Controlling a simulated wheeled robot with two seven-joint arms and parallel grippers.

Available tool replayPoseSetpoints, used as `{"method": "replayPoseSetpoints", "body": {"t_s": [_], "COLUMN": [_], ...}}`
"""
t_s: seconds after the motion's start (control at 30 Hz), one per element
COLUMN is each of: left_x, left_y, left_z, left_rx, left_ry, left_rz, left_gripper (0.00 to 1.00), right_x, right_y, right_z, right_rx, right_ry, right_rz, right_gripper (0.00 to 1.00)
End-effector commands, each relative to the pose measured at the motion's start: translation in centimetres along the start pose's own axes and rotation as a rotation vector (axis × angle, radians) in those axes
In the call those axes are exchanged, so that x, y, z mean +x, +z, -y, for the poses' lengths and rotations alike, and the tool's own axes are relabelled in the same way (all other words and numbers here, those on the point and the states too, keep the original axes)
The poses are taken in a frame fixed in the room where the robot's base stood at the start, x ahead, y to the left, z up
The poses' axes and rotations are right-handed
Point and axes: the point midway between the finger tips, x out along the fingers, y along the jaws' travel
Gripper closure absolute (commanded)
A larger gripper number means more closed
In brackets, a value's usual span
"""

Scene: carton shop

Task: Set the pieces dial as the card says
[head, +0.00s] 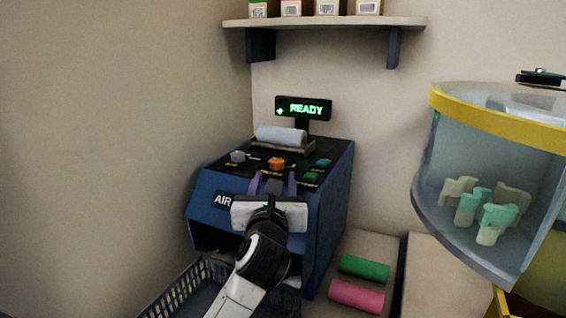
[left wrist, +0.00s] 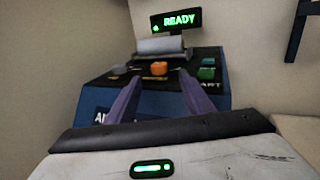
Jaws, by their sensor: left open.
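The blue machine (head: 228,206) has a black sloping top with a grey knob (head: 237,156) at left and an orange knob (head: 276,163) in the middle. Their labels are too small to read, so I cannot tell which is the pieces dial. My left gripper (head: 273,182) is open and empty, its purple fingers pointing at the orange knob. In the left wrist view the orange knob (left wrist: 158,68) shows beyond and between the fingertips; I cannot tell if they touch it. No readable card shows. My right gripper is out of view.
A display (head: 303,108) reads READY behind a pale roll (head: 281,134). A dark basket (head: 176,286) is below.

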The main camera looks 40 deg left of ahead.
Motion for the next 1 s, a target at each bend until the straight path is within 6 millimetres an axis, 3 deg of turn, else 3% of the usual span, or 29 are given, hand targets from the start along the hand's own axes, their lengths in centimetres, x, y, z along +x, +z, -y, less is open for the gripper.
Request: {"method": "replayPoseSetpoints", "body": {"t_s": [0.13, 0.4, 0.6, 0.83, 0.87, 1.0], "left_x": [3.0, 7.3, 8.5, 8.5, 8.5, 8.5], "left_y": [0.3, 0.2, 0.1, 0.1, 0.1, 0.1], "left_z": [-0.1, 0.0, 0.0, 0.0, 0.0, 0.0], "left_rx": [0.005, 0.002, 0.002, 0.001, 0.001, 0.002], "left_ry": [0.003, 0.001, 0.0, 0.0, 0.0, 0.0], "left_rz": [0.002, 0.002, 0.002, 0.002, 0.002, 0.002], "left_gripper": [0.52, 0.52, 0.52, 0.52, 0.54, 0.78], "right_x": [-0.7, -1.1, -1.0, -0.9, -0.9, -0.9], "right_y": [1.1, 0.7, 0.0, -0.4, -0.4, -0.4], "right_z": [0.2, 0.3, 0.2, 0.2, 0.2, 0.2], "right_rx": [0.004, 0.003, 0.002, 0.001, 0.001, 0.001], "right_ry": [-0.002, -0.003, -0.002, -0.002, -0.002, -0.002], "right_rz": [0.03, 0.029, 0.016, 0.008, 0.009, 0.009], "right_gripper": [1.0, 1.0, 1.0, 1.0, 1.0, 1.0]}}
